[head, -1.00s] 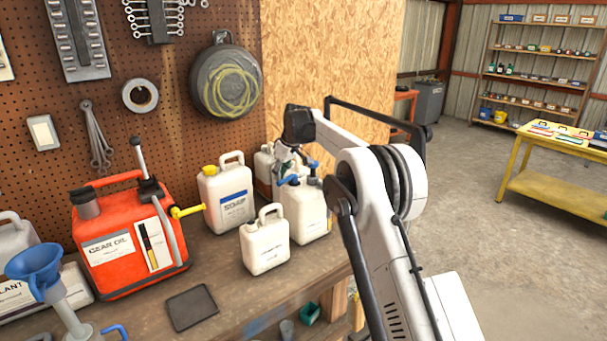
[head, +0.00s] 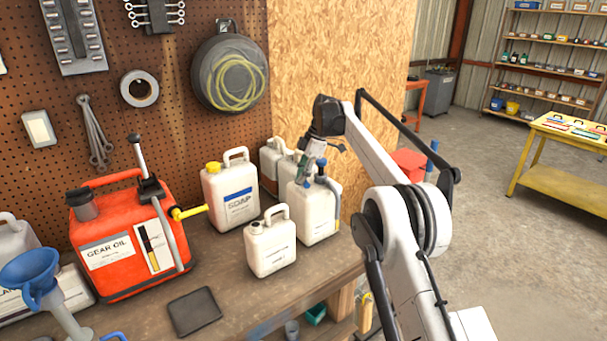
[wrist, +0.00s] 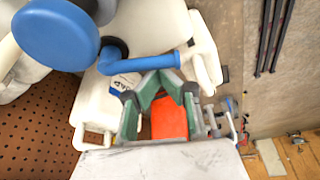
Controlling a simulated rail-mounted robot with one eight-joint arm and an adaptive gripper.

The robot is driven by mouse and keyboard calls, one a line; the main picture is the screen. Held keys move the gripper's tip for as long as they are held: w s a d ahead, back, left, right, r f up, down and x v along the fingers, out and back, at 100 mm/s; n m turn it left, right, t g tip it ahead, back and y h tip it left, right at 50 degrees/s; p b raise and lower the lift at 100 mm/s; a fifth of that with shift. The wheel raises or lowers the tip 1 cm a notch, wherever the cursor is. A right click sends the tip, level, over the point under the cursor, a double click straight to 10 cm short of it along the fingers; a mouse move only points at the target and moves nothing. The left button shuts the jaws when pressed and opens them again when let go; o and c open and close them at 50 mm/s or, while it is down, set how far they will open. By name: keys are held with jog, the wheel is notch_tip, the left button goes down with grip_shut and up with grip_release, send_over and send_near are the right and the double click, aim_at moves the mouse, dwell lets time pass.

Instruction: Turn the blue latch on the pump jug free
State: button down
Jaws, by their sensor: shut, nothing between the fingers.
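The pump jug (head: 316,222), white with a blue top, stands at the right end of the bench. Its blue top (head: 321,166) shows beside my gripper (head: 307,170). In the wrist view a round blue head (wrist: 58,33) and a blue bent arm (wrist: 152,62) rise from a dark collar on the jug; I cannot tell which blue part is the latch. My gripper (wrist: 161,76) is shut and empty, its green-padded fingertips close to the blue arm. Whether they touch it is unclear.
A small white jug (head: 269,247) stands in front, and the soap jug (head: 230,197) to the left. A red gear oil can (head: 122,240) with a yellow spout is farther left. More white jugs (head: 272,158) stand behind, near the board wall. The bench's front edge is close.

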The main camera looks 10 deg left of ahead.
jog(key=shift+w+d+p, duration=0.15)
jog(key=shift+w+d, duration=0.05)
jog(key=shift+d, duration=0.3)
jog(key=shift+w+d+p, duration=0.15)
jog(key=shift+w+d, duration=0.05)
jog(key=shift+d, duration=0.3)
jog(key=shift+w+d, duration=0.1)
jog(key=s+a+b, duration=0.1)
jog(key=s+a, duration=0.2)
jog(key=p+v, duration=0.7)
jog(key=v, duration=0.3)
jog(key=shift+w+a+r, duration=0.25)
jog(key=shift+w+r, duration=0.1)
jog(key=shift+r, duration=0.05)
dwell(0.4)
